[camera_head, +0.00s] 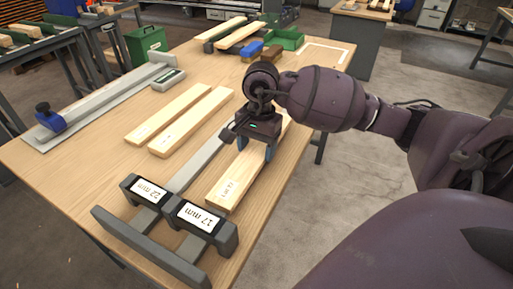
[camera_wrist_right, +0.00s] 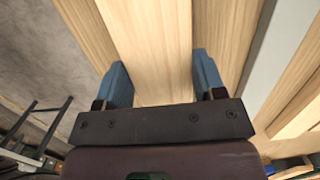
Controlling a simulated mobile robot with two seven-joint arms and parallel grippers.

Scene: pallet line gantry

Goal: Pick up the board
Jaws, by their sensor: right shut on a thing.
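A pale wooden board (camera_head: 224,188) with a small printed label at its near end lies along the right side of the workbench. My right gripper (camera_head: 256,150) reaches down over it from the right, with one blue finger on each long side. In the right wrist view, the board (camera_wrist_right: 152,45) runs between the two fingers of my right gripper (camera_wrist_right: 162,82), which is shut on it. The gripper and wrist hide the board's middle and part of its far end. I cannot tell if the board is clear of the bench. My left gripper is not in view.
Two similar boards (camera_head: 168,114) (camera_head: 192,121) lie left of it. A stand with dark blocks labelled 22 mm (camera_head: 149,190) and 17 mm (camera_head: 199,218) is at the near edge. A metal rail with a blue clamp (camera_head: 50,117) lies left. Green bin (camera_head: 286,39) behind.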

